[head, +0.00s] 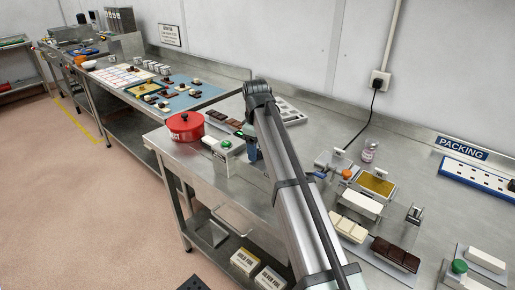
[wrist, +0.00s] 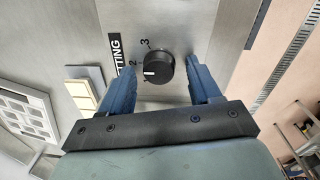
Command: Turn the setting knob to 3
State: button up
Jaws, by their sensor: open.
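The black round setting knob (wrist: 159,68) sits on a grey metal panel in the wrist view. The numeral 3 (wrist: 145,43) is printed above and left of the knob. My gripper (wrist: 161,73) is open, with one blue finger on each side of the knob and a visible gap to it on both sides. In the head view my gripper (head: 252,148) is beside a small box with a green button (head: 227,144); the knob is hidden there.
A black label (wrist: 117,50) reading "TTING", partly cut off, is left of the knob. A red lidded pot (head: 185,126) stands left of the box on the steel table (head: 172,155). A chocolate bar (head: 222,118) and a pale tray (head: 290,112) lie behind.

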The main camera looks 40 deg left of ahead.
jog(key=shift+c, duration=0.4)
jog(key=c, duration=1)
jog(key=shift+o, duration=0.2)
jog(key=shift+m, duration=0.3)
jog(key=m, duration=0.4)
jog(key=shift+m, duration=0.4)
jog(key=m, duration=0.5)
jog(key=shift+w+h, duration=0.15)
jog(key=shift+h, duration=0.15)
jog(key=shift+m, duration=0.3)
